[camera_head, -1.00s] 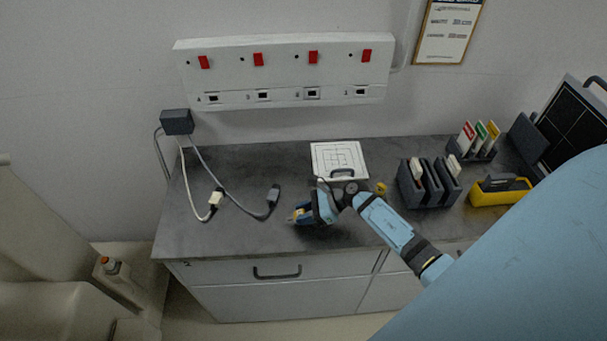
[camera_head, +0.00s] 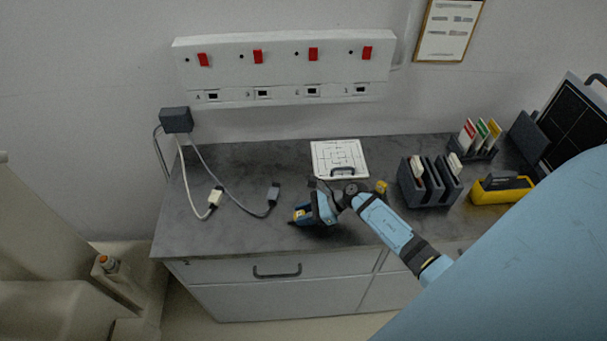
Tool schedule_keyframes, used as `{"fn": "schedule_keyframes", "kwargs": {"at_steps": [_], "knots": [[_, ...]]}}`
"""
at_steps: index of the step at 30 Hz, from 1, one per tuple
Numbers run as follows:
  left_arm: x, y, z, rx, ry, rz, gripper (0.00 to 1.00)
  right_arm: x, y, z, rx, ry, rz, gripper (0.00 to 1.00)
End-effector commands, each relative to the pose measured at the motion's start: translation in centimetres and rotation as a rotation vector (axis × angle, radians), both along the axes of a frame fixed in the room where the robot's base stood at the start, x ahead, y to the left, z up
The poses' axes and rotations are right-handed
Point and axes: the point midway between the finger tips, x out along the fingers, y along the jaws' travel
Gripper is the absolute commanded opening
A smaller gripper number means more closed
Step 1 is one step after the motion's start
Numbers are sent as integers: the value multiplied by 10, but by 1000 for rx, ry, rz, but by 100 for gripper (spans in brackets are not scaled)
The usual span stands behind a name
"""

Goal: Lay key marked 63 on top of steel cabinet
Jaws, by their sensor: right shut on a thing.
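The steel cabinet (camera_head: 230,271) is the pale-fronted unit with a drawer handle, under a dark grey top. My right gripper (camera_head: 298,217) comes in from the right and points left, low over the front middle of that top. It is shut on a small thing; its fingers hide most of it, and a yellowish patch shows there. I cannot read a number or make out a key marked 63. I cannot tell whether the fingers touch the top. My left gripper is not in view.
Two cable ends, white (camera_head: 215,197) and grey (camera_head: 273,193), lie left of my gripper. The top's front left is clear.

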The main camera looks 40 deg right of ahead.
Motion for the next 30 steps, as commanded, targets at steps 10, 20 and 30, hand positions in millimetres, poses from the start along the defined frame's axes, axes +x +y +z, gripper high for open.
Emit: {"fn": "schedule_keyframes", "kwargs": {"at_steps": [10,20,30], "knots": [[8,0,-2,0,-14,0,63,0,0,-4,0,0,0,44],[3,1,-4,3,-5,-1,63,0,0,-5,0,0,0,60],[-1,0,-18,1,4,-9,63,-21,-35,12,-6,1,1,60]]}}
